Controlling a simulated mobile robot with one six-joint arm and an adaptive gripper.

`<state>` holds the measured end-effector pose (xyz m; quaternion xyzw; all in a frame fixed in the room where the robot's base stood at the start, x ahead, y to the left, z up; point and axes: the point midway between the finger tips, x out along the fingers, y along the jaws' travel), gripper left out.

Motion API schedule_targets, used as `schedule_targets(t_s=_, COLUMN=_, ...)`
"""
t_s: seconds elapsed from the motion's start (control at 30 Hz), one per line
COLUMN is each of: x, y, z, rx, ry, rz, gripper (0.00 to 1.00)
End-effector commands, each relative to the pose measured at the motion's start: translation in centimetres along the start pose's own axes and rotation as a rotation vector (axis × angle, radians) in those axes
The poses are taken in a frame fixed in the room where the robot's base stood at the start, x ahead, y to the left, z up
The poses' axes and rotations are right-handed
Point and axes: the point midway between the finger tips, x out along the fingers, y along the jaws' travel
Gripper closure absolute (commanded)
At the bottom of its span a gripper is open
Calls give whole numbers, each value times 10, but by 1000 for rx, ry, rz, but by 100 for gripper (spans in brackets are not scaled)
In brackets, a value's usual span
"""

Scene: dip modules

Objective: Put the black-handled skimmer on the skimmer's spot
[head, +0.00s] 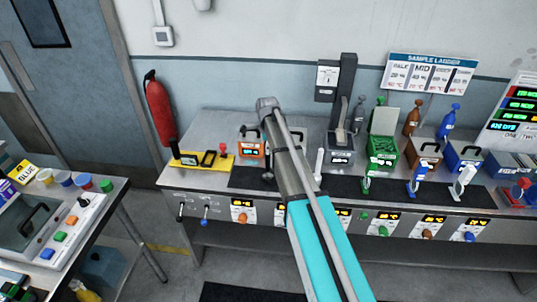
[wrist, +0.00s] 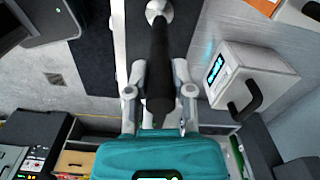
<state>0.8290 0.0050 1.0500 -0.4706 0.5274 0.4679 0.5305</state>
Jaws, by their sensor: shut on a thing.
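The black-handled skimmer shows in the wrist view, its black handle (wrist: 158,65) running up the picture to a pale metal round part (wrist: 159,11) at the top edge. My gripper (wrist: 160,78) is shut on the handle, one finger on each side. In the head view my arm hides the gripper and most of the skimmer. The skimmer's spot cannot be made out for certain in either view.
A grey box (wrist: 240,78) with a lit display and black handle stands close right of the gripper in the wrist view. In the head view, a yellow board (head: 217,162), an orange box (head: 252,150) and a green bin (head: 382,150) stand on the bench (head: 215,125). A dark mat (head: 250,180) runs along its front.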

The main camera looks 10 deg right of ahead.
Motion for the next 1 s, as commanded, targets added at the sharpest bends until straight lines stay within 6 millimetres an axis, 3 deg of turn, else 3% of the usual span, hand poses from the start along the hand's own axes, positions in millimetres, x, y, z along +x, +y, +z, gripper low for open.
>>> schedule_targets(t_s=0.13, x=13, y=0, z=0, rx=0, ry=0, rz=0, gripper=100)
schedule_targets(t_s=0.7, x=17, y=0, z=1, rx=-1, ry=0, rz=0, gripper=100)
schedule_targets(t_s=0.73, x=17, y=0, z=1, rx=-1, ry=0, rz=0, gripper=68)
schedule_targets(t_s=0.9, x=16, y=0, z=1, rx=-2, ry=0, rz=0, gripper=36)
schedule_targets(t_s=1.0, x=16, y=0, z=1, rx=-2, ry=0, rz=0, gripper=35)
